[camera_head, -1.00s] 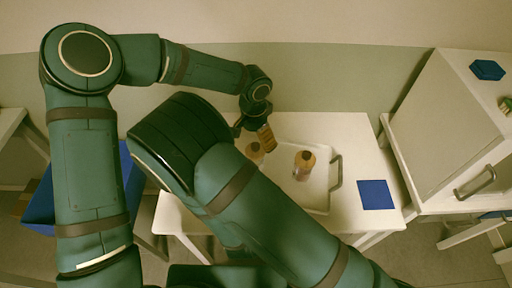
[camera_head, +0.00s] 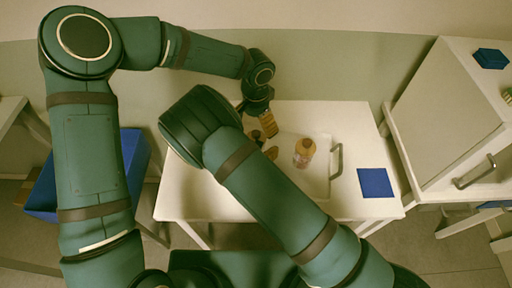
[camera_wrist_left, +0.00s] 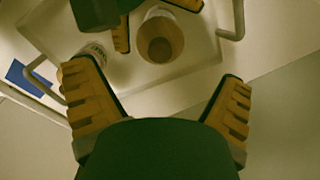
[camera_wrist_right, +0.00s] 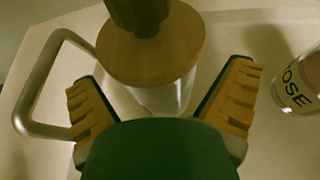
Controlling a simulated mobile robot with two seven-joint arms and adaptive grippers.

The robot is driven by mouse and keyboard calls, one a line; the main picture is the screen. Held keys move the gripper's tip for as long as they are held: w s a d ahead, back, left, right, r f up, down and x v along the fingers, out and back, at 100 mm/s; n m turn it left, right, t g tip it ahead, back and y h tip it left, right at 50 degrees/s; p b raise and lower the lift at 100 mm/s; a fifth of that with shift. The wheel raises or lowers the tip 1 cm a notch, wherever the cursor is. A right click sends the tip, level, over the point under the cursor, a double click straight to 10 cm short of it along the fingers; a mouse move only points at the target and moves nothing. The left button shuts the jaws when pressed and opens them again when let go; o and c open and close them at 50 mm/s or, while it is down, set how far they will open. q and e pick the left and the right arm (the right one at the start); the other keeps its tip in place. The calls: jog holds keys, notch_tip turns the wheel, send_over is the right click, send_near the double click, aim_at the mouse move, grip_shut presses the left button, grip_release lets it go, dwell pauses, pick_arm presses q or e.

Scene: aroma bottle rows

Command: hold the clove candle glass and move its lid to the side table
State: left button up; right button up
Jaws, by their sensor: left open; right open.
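A glass (camera_wrist_right: 165,97) with a round wooden lid (camera_wrist_right: 178,52) and a dark knob stands on a white tray, its label not readable. My right gripper (camera_wrist_right: 165,95) is open, its fingers on either side of this glass in the right wrist view. The lid (camera_wrist_left: 160,48) also shows in the left wrist view. My left gripper (camera_head: 268,124) is open and empty above the tray's back area, with the right gripper and lidded glass ahead of it in its wrist view. In the head view, my right arm hides most of the right gripper.
A second candle glass (camera_head: 304,152), with a label ending in "OSE" (camera_wrist_right: 296,90) in the right wrist view, stands nearby on the tray (camera_head: 318,186). A blue mat (camera_head: 375,183) lies to the right. A white cabinet (camera_head: 440,120) stands right and a blue bin (camera_head: 137,165) left.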

aim_at(256, 133)
jog(key=shift+w+f, duration=0.2)
jog(key=shift+w, duration=0.25)
jog(key=c, duration=1.4)
pick_arm(q)
jog(key=shift+r, duration=0.2)
jog(key=c, duration=0.5)
jog(key=shift+m, duration=0.6)
notch_tip(256, 133, up, 6)
jog(key=shift+s+f, duration=0.1)
jog(key=c, duration=0.3)
notch_tip(256, 133, down, 12)
jog(key=shift+r, duration=0.25)
jog(key=shift+c, duration=0.2)
grip_shut()
jog(key=shift+r, duration=0.3)
